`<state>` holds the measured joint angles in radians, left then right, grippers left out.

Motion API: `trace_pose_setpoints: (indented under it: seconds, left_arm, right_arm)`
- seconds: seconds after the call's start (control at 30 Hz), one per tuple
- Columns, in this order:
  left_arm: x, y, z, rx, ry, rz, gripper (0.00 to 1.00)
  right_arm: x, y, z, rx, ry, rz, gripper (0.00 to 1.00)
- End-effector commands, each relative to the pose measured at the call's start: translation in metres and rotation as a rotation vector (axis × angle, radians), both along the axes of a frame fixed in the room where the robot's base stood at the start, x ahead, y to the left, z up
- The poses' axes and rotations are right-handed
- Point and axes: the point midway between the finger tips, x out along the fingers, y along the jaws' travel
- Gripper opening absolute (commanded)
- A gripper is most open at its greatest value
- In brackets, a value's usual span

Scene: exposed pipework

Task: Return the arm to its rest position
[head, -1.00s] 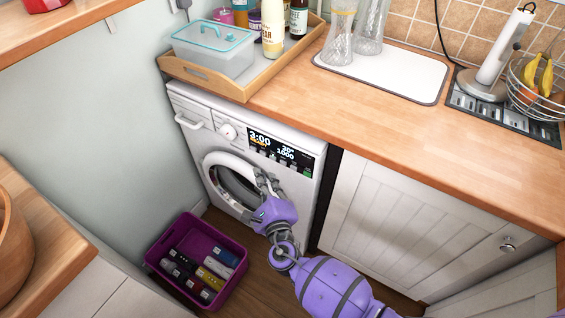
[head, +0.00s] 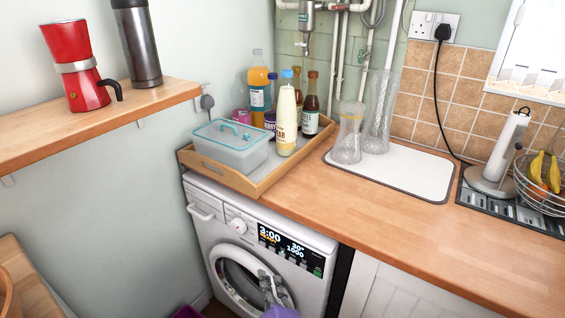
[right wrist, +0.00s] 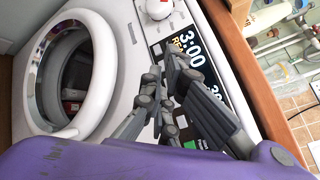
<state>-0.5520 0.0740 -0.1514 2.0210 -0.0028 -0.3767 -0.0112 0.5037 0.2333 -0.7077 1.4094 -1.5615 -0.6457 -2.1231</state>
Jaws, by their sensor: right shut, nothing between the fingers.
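My right gripper (head: 272,286) is low in the head view, in front of the white washing machine (head: 207,231). Its fingers are shut and empty. In the right wrist view the shut fingers (right wrist: 164,78) stand before the machine's display (right wrist: 197,82), to the right of its round door (right wrist: 98,62). I cannot tell whether they touch the front panel. Only a bit of my purple arm shows at the bottom edge of the head view; the rest is out of frame. My left gripper is not in view.
The wooden worktop (head: 393,226) runs above the machine. It bears a wooden tray (head: 232,183) with a lidded box and several bottles, and glass vases on a white mat (head: 418,175). A shelf (head: 95,122) juts out at left with a red moka pot (head: 77,72).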

Motion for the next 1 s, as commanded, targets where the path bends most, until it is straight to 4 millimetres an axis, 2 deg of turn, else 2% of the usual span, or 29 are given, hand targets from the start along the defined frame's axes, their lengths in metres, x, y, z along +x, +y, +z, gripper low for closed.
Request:
trace_pose_setpoints:
  seconds: [0.07,0.17,0.27,0.33,0.43,0.57,0.67,0.7,0.77,0.8,0.9,1.0]
  left_arm:
    - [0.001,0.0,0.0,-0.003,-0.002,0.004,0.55]
    - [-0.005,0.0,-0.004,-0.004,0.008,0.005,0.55]
    - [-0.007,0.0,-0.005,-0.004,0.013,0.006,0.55]
    - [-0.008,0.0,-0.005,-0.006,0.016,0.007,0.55]
    - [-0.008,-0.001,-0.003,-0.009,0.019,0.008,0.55]
    - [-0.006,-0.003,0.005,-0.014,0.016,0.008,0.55]
    - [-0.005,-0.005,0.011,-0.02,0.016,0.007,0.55]
    - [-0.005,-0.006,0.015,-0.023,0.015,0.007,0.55]
    - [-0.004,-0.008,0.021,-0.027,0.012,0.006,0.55]
    - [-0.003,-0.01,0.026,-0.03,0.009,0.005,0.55]
    - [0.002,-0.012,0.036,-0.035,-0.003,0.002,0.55]
    - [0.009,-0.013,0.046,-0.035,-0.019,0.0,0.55]
  right_arm:
    - [0.0,0.0,0.0,0.0,0.0,0.0,0.0]
    - [0.0,0.001,-0.002,0.146,0.035,-0.006,0.0]
    - [0.001,0.004,-0.006,0.463,0.137,-0.036,0.0]
    - [0.003,0.002,-0.004,0.765,0.229,-0.086,0.0]
    - [-0.009,-0.008,-0.012,1.229,0.379,-0.208,0.0]
    - [-0.044,-0.03,-0.026,1.869,0.543,-0.441,0.0]
    - [-0.083,-0.053,-0.035,2.385,0.606,-0.682,0.0]
    - [-0.102,-0.065,-0.037,2.597,0.605,-0.792,0.0]
    - [-0.13,-0.082,-0.038,2.889,0.57,-0.947,0.0]
    - [-0.148,-0.095,-0.038,-2.808,-0.483,0.957,0.0]
    - [-0.196,-0.128,-0.035,-2.453,-0.25,0.893,0.0]
    - [-0.244,-0.161,-0.032,-2.225,-0.075,0.844,0.0]
